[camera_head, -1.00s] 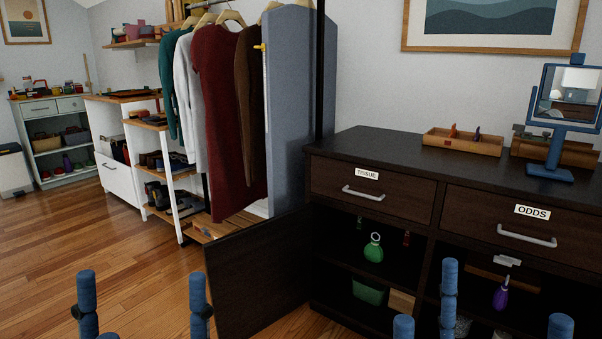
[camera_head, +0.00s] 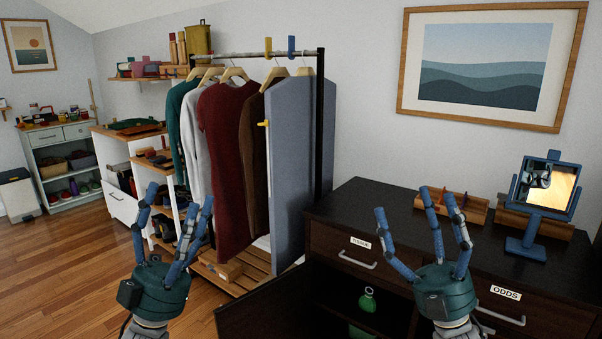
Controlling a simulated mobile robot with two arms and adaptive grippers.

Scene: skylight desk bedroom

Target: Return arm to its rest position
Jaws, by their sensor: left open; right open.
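My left gripper (camera_head: 172,225) has blue fingers on a dark green palm. It is open and empty, fingers pointing up, in front of the wooden floor and the white shelf unit. My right gripper (camera_head: 424,228) is also open and empty, fingers up. It shows in front of the dark cabinet (camera_head: 350,200) and hides part of its drawers and top edge. Neither gripper appears to hold anything.
The cabinet's lower door (camera_head: 262,312) stands open, with a green bottle (camera_head: 367,300) inside. A blue mirror (camera_head: 546,190) and a wooden tray (camera_head: 470,212) stand on top. A clothes rack (camera_head: 320,110) with hanging garments is behind. Wooden floor (camera_head: 70,255) is clear at left.

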